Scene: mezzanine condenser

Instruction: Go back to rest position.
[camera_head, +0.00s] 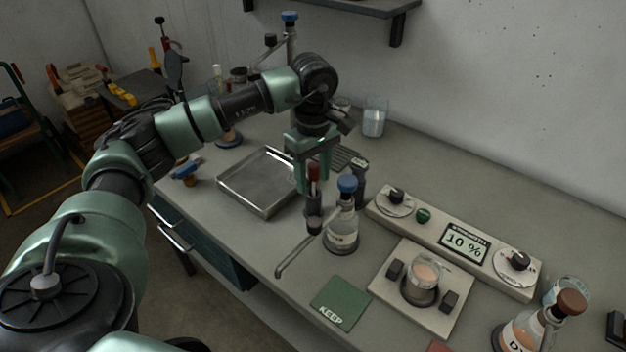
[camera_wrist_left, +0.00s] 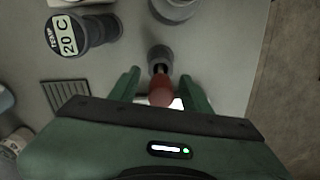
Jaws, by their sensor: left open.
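My left arm reaches in from the left over the bench, and its gripper (camera_head: 313,178) points down above the bench near its middle. A red-topped dark tool (camera_head: 314,173) stands upright in a small black holder (camera_head: 314,222) right at the gripper. In the left wrist view, the open green fingers of my gripper (camera_wrist_left: 160,82) are spread with the tool's reddish top (camera_wrist_left: 161,93) showing between them, a gap on each side. I cannot tell how far down the fingers reach along it. My right gripper is not in view.
A blue-capped flask (camera_head: 341,226) stands close to the gripper. A metal tray (camera_head: 257,183) lies on the left. A control panel (camera_head: 437,236), a plate with a small cup (camera_head: 421,281), a green KEEP mat (camera_head: 341,303) and a brown-stoppered bottle (camera_head: 524,331) occupy the right and front.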

